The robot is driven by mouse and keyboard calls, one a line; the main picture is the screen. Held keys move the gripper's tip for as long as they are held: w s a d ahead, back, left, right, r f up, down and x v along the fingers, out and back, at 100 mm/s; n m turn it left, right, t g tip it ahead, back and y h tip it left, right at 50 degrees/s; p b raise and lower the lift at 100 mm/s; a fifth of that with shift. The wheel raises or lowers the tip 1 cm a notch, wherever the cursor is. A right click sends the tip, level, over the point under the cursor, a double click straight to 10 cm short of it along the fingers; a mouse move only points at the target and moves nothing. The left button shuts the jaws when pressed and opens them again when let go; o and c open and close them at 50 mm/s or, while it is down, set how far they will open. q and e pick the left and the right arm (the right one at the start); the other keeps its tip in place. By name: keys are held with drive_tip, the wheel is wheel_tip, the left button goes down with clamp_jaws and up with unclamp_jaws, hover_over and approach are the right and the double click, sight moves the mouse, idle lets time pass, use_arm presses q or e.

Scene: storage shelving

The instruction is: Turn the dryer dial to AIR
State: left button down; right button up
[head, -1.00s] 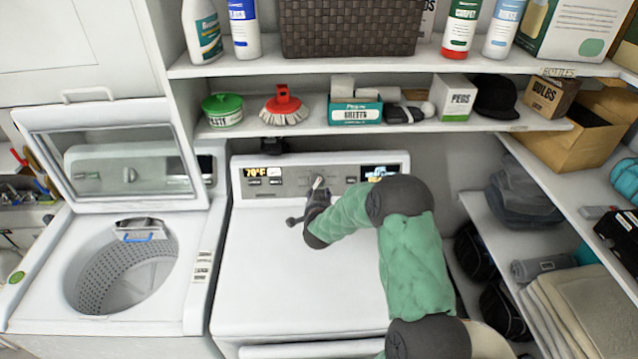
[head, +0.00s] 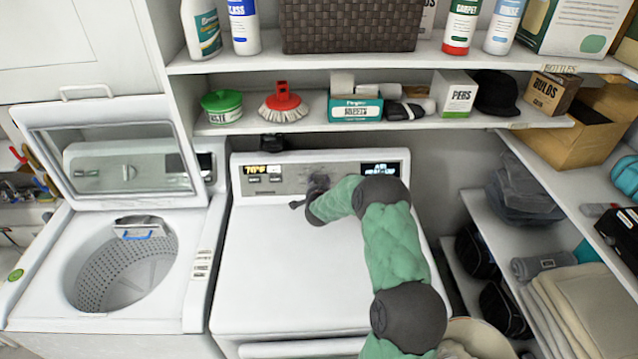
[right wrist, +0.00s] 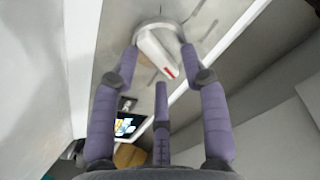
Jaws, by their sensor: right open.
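The dryer (head: 285,255) stands in the middle of the head view, with its control panel (head: 340,180) along the back edge. My right gripper (head: 318,182) is at the panel and mostly hides the dial in the head view. In the right wrist view the dial (right wrist: 154,50) is pale, with a raised bar handle and a red mark at one end. The open fingers of my right gripper (right wrist: 160,55) straddle the dial; contact cannot be told. The right-hand display (head: 381,170) has text that seems to read AIR on top. My left gripper is not in view.
An open-lidded washer (head: 125,265) stands left of the dryer. A shelf (head: 300,125) with a brush (head: 284,103), boxes and a cap hangs above the panel. Side shelves with folded cloths (head: 590,310) are at the right. The dryer top is clear.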

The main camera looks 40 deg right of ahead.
clamp_jaws()
drive_tip(key=shift+n+b, duration=0.5)
drive_tip(key=shift+n, duration=0.5)
unclamp_jaws()
drive_tip(key=shift+a, duration=0.1)
drive_tip(key=v, duration=1.2)
